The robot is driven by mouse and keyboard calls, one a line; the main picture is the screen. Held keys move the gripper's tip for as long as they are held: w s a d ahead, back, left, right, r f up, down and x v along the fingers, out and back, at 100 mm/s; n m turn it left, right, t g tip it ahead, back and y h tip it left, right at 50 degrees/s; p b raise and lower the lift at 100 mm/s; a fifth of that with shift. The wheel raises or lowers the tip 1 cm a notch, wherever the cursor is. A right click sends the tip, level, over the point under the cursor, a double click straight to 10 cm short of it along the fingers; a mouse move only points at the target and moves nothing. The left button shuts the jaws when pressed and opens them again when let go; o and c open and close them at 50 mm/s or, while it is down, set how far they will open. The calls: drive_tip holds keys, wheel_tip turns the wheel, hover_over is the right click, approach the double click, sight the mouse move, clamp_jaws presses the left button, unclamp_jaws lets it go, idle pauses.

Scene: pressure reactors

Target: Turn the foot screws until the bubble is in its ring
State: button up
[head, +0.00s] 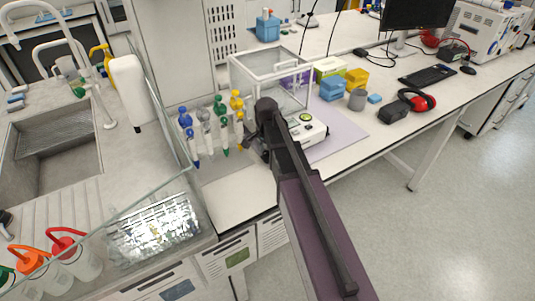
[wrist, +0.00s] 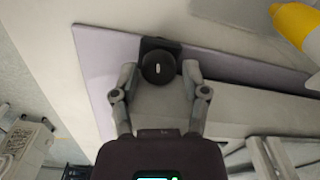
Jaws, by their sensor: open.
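The balance (head: 307,131) with its clear glass draft shield (head: 268,66) stands on a pale purple mat (head: 343,135). My arm partly covers its front left. In the wrist view a round black knob (wrist: 158,68) with a short white mark, seemingly a foot screw, sits at the mat's edge on a dark block. My gripper (wrist: 159,75) is open, with one finger on each side of the knob; I cannot tell whether they touch it. In the head view my gripper (head: 257,148) is by the balance's left front corner.
A rack of blue, green and yellow pipettes (head: 212,128) stands close left of my gripper. A yellow-tipped one (wrist: 296,25) shows at the wrist view's upper right. A glass panel (head: 165,110) borders the sink (head: 60,150).

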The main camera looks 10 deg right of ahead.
idle(0.3)
clamp_jaws()
drive_tip(key=shift+d, duration=0.1)
drive_tip(key=shift+m, duration=0.4)
drive_tip(key=shift+m, duration=2.5)
drive_tip(key=shift+w, duration=0.1)
